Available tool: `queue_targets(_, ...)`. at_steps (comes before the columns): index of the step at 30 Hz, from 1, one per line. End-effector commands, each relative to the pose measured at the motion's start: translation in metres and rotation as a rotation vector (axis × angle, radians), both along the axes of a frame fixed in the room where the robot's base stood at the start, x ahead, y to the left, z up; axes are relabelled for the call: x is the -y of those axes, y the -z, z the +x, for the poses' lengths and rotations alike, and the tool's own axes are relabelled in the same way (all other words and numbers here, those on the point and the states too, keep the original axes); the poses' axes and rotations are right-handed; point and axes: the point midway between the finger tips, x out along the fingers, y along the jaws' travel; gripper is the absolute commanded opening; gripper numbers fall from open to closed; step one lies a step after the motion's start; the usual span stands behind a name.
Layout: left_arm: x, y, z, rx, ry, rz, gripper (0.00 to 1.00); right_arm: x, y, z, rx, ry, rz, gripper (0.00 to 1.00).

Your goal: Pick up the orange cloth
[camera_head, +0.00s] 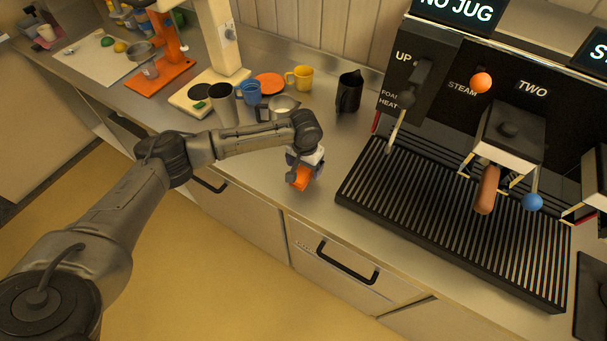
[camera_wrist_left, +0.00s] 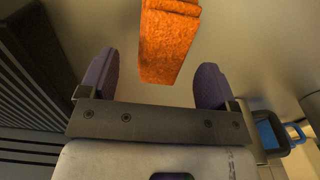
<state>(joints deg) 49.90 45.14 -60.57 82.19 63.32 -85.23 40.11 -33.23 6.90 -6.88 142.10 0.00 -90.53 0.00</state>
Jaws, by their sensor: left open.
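The orange cloth (camera_head: 301,179) lies on the steel counter just left of the slatted drip tray. In the head view my left gripper (camera_head: 300,170) is right above it and hides part of it. In the left wrist view the folded cloth (camera_wrist_left: 168,42) lines up with the gap between the two purple-padded fingers of my left gripper (camera_wrist_left: 157,62). The fingers are apart, with space on both sides of the cloth. I cannot tell whether the fingertips reach down beside it. My right gripper is in neither view.
The coffee machine's drip tray (camera_head: 455,225) is to the right. The counter's front edge is close.

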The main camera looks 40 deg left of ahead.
Motion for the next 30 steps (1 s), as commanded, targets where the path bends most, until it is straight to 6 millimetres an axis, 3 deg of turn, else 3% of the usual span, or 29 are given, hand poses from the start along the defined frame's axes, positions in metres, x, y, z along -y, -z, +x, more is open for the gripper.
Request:
queue_targets(6, -0.001, 0.025, 0.000, -0.001, 0.001, 0.000, 0.83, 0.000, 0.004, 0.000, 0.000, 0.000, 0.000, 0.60)
queue_targets(17, -0.001, 0.030, 0.000, 0.000, 0.002, 0.000, 0.82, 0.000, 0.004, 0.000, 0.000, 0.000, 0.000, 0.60)
queue_targets(30, -0.001, 0.030, 0.000, 0.000, 0.001, 0.000, 0.40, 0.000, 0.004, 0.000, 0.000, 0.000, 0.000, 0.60)
